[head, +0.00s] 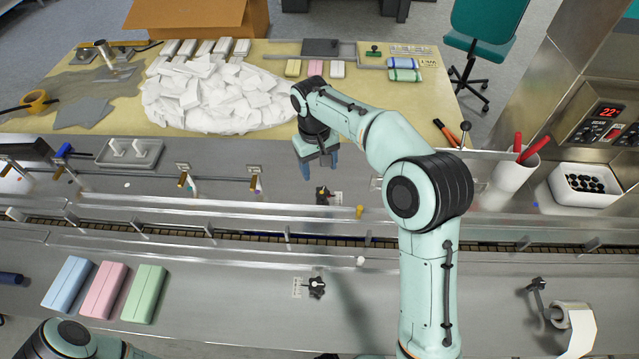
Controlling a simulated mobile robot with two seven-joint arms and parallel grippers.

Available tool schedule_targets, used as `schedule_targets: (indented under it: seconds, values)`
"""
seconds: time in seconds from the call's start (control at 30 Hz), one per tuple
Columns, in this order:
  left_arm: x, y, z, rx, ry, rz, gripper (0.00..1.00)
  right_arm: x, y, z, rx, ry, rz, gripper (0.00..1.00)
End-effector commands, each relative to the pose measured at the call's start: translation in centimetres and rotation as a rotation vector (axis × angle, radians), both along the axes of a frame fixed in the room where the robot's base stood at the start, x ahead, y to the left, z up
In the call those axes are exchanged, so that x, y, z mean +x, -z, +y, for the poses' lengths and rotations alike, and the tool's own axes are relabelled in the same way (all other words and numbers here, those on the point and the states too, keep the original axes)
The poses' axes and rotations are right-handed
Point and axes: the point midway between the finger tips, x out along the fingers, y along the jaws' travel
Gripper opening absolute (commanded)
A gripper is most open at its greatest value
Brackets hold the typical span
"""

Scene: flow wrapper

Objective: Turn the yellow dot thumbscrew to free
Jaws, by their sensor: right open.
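A small yellow-topped piece (359,211) stands at the near edge of the steel deck, just behind the conveyor channel. I cannot tell whether it is the yellow dot thumbscrew. Brass-coloured fittings with small coloured marks (183,178) stand farther left; the marks are too small to read surely. My right gripper (320,170) points down with its blue fingers apart and empty, above the deck and just behind the dark knob. My left gripper is out of view.
A black star knob (317,287) sits on the front panel. The conveyor channel (260,238) runs across the middle. A grey tray (130,153) stands left, a white cup (508,178) with red handles right. A heap of white packets (215,98) covers the bench behind.

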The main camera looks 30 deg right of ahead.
Motion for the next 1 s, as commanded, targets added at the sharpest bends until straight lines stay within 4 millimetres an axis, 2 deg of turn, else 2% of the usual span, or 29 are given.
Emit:
schedule_targets:
  seconds: [0.47,0.8,1.0]
  values:
    - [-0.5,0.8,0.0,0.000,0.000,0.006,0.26,1.7,-1.7,1.7,-0.204,0.958,-0.038,0.65]
    - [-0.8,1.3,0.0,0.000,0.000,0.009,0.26,2.2,-3.4,3.7,-0.368,1.692,-0.194,0.65]
    - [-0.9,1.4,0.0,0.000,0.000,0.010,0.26,2.2,-4.1,4.4,-0.417,1.962,-0.279,0.65]
